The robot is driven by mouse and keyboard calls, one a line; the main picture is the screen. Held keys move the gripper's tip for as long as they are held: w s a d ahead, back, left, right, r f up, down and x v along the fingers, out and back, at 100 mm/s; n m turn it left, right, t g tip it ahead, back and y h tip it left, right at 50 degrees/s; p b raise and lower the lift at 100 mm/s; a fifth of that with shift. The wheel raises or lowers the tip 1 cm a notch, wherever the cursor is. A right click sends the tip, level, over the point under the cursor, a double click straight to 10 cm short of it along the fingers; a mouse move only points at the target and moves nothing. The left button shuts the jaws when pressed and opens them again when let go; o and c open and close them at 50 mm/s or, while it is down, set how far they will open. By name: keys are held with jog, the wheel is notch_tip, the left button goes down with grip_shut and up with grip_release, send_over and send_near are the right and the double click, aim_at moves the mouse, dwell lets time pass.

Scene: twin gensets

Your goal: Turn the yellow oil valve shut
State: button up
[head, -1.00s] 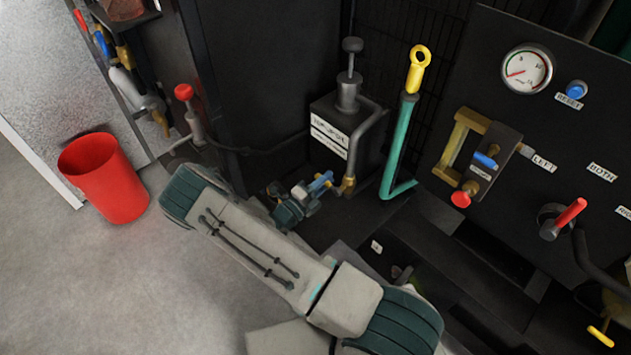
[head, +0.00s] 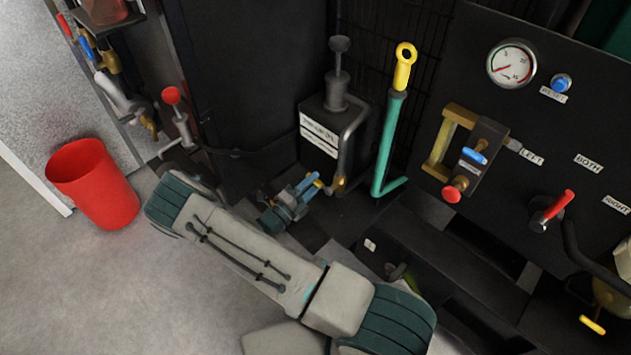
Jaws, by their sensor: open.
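My gripper (head: 304,188) is small in the head view, in front of the black box with the pipe. Its body is grey and teal, with blue at the fingers. It is open. A small yellow piece (head: 315,179) shows at its fingertips, by the brass elbow (head: 341,183) at the foot of the pipe. I cannot tell whether the fingers touch it or whether it is the oil valve. Another yellow handle (head: 592,325) is at the lower right, under a pale bowl and far from my gripper. My forearm is partly hidden behind my upper arm.
A teal pipe with a yellow ring top (head: 405,65) stands right of the black box (head: 330,120). The black panel carries a gauge (head: 511,64) and a red lever (head: 552,211). A red bin (head: 92,184) stands left, with clear floor in front.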

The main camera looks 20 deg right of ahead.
jog(key=v, duration=1.2)
jog(key=shift+a, duration=0.15)
